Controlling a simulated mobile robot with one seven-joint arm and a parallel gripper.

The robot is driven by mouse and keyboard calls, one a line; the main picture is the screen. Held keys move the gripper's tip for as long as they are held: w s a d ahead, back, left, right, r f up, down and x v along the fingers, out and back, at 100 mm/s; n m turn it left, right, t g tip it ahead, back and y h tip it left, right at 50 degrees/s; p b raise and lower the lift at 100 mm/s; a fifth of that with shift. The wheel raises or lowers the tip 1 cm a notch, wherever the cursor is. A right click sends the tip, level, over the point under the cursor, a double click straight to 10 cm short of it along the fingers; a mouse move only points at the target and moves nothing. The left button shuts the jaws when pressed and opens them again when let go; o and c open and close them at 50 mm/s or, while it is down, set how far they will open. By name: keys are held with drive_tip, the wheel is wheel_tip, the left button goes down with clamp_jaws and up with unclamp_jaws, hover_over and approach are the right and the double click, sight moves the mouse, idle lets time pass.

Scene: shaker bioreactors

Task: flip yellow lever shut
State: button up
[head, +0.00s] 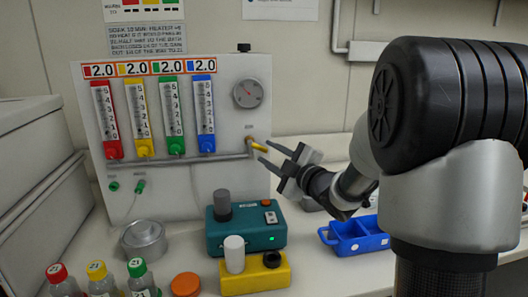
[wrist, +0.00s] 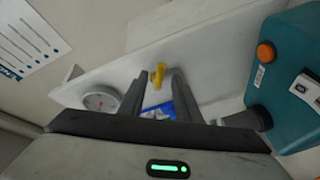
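The yellow lever (head: 259,147) is on a brass fitting at the right end of the grey pipe (head: 190,164) on the white flowmeter panel (head: 232,125). In the wrist view the short yellow lever (wrist: 158,74) shows ahead, in the gap between my fingertips. My gripper (head: 264,152) is open and empty, its fingers pointing left toward the lever from the right side of the panel. In the wrist view my gripper (wrist: 158,80) has its two dark fingers on either side of the lever. I cannot tell whether either finger touches it.
A teal device (head: 243,232) and a yellow block (head: 254,277) stand below the lever. A blue tray (head: 360,238) lies right of them. A round gauge (head: 248,93) sits above the lever. Capped bottles (head: 102,280) and a metal pot (head: 143,238) stand at left.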

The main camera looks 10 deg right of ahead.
sight(262, 149)
drive_tip(key=shift+x, duration=1.6)
clamp_jaws()
drive_tip(key=shift+r+n, duration=0.1)
drive_tip(key=shift+n, duration=0.2)
drive_tip(key=shift+d+r+n+g+h+b, duration=0.1)
drive_tip(key=shift+r+n+g+h+b, duration=0.3)
drive_tip(key=shift+n, duration=0.65)
drive_tip(key=shift+d+r+n+g+h+b, duration=0.1)
drive_tip(key=shift+r+n+g+h+b, duration=0.3)
drive_tip(key=shift+n, duration=0.65)
drive_tip(key=shift+r, duration=0.1)
